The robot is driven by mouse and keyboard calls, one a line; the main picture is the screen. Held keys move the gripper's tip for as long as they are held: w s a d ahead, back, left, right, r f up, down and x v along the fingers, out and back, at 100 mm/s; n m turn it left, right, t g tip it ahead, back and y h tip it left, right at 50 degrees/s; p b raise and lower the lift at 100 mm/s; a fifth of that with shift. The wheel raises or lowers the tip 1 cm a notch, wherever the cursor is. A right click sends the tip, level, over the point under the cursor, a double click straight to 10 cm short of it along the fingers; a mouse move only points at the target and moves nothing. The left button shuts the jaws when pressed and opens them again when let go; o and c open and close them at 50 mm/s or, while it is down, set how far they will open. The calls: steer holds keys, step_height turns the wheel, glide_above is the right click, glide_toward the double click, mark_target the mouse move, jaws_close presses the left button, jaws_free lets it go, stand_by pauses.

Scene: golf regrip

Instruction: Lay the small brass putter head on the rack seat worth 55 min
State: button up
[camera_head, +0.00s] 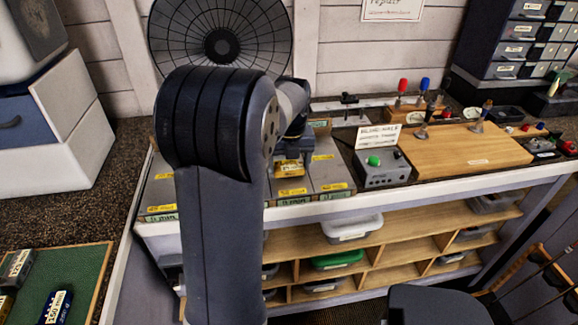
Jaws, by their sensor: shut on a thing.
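My gripper (292,152) is mostly hidden behind my own arm. It points down over the grey rack (327,173) on the bench, shut on the small brass putter head (289,169). Whether the head touches the rack or hangs just above it, I cannot tell. The rack has several grey seats with yellow labels and green minute labels on the front edge. One seat (160,190) shows left of my arm, others under and right of the gripper. The green labels are too small to read surely, and my arm hides part of the rack.
A grey box with a green button (384,168) and a white sign (379,136) stand right of the rack. A wooden board (465,150) lies farther right. A green tray (75,262) at lower left holds labelled blocks. Shelves with bins are below the bench.

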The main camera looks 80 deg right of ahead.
mark_target(290, 171)
steer(key=shift+f, duration=0.5)
steer(key=shift+f, duration=0.1)
steer(key=o, duration=1.2)
step_height(290, 171, up, 12)
steer(key=a, duration=0.1)
steer(key=shift+s+a, duration=0.15)
steer(key=shift+s, duration=0.1)
